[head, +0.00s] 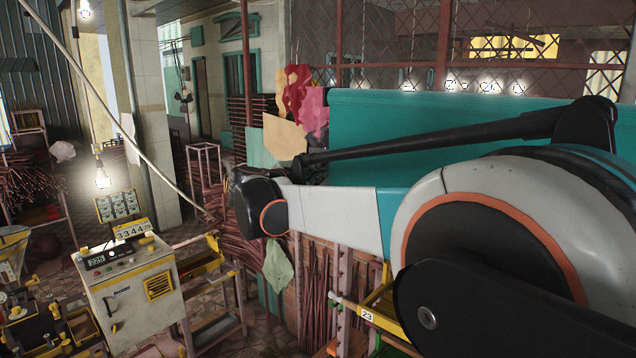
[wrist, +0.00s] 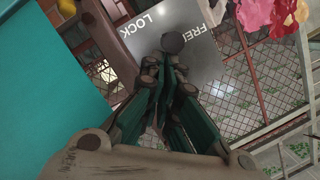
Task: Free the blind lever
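A grey plate (wrist: 195,62) marked LOCK and FREE, upside down in the picture, shows at the top of the wrist view. A dark round knob (wrist: 173,42) shows in front of the plate, between the two words; I take it for the lever's end. The lever's stem is hidden or too dark to make out. My gripper (wrist: 172,82) has its fingertips close together just below the knob in the picture. I see nothing clearly held, and I cannot tell if it touches the knob. In the head view my arm hides the plate and lever.
A teal panel (head: 352,128) stands behind my arm; a teal surface (wrist: 45,75) fills the wrist view's left. Wire mesh and a red post lie behind the plate. A control box (head: 135,300) stands at lower left in the head view. Coloured sheets (head: 298,95) hang near the panel.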

